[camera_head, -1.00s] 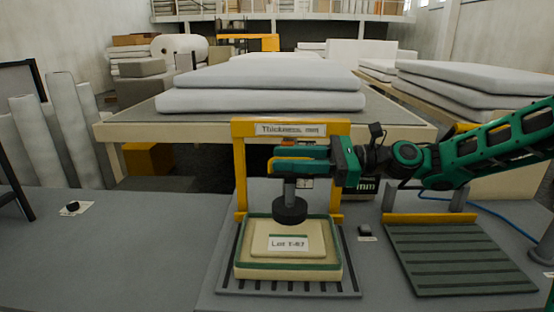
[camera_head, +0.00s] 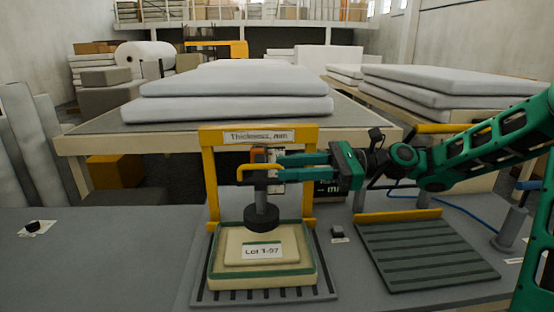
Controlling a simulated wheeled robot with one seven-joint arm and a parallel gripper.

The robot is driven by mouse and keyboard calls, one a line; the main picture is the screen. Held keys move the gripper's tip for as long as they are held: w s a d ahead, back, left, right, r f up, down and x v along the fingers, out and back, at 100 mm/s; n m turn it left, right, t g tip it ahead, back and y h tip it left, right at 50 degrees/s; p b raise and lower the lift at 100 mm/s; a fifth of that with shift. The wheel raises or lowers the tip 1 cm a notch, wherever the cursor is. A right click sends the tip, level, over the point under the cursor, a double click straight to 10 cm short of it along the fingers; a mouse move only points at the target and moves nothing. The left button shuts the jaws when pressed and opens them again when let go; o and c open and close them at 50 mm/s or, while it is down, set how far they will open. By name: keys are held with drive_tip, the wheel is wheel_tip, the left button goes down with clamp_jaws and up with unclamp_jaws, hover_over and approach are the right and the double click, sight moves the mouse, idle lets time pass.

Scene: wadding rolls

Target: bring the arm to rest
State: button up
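My gripper (camera_head: 279,173) is at the end of my green and black arm (camera_head: 480,145), which reaches in from the right. Its two fingers point left and stand apart with nothing seen between them. The fingertips are just right of the yellow handle (camera_head: 252,168) of the thickness gauge (camera_head: 203,185). Below the handle, the gauge's dark round foot (camera_head: 262,217) is down at the wadding sample (camera_head: 222,262) labelled "Lot 1-97"; whether it touches is hard to tell. Part of the gauge's right post and a dark display (camera_head: 330,188) are behind my gripper.
A ribbed grey plate (camera_head: 425,250) with a yellow bar lies right of the gauge. A small dark block (camera_head: 337,232) sits between them. A grey post (camera_head: 510,230) stands at the right. The grey bench (camera_head: 110,255) is mostly clear at left. White slabs (camera_head: 235,95) lie on a table behind.

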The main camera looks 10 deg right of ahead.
drive_tip(key=s+d+f+n+h, duration=0.1)
drive_tip(key=d+f+h, duration=0.2)
drive_tip(key=f, duration=0.3)
drive_tip(key=s+d+f+n+h, duration=0.2)
drive_tip(key=d+f+h, duration=0.1)
drive_tip(key=f, duration=0.3)
drive_tip(key=s+d+f+n+h, duration=0.2)
drive_tip(key=d+f+h, duration=0.1)
drive_tip(key=f, duration=0.3)
drive_tip(key=shift+d+t+h, duration=0.25)
drive_tip(key=shift+t+h, duration=0.15)
drive_tip(key=shift+h, duration=0.5)
drive_tip(key=s+d+h, duration=0.1)
drive_tip(key=d, duration=0.1)
drive_tip(key=s+d+n+h, duration=0.1)
drive_tip(key=d, duration=0.1)
drive_tip(key=s+d+f, duration=0.1)
drive_tip(key=s+d, duration=0.1)
drive_tip(key=d, duration=0.1)
drive_tip(key=shift+h, duration=0.4)
drive_tip(key=s+d+r+n+h, duration=0.1)
drive_tip(key=s+d+h, duration=0.1)
drive_tip(key=s+d, duration=0.5)
drive_tip(key=s+d+r+n+g+h, duration=0.1)
drive_tip(key=s+d+n, duration=0.1)
drive_tip(key=s+d, duration=0.5)
drive_tip(key=s, duration=0.5)
drive_tip(key=shift+s+d+r+n+h, duration=0.25)
drive_tip(key=shift+s+r+n+h, duration=0.05)
drive_tip(key=shift+s+r+h, duration=0.1)
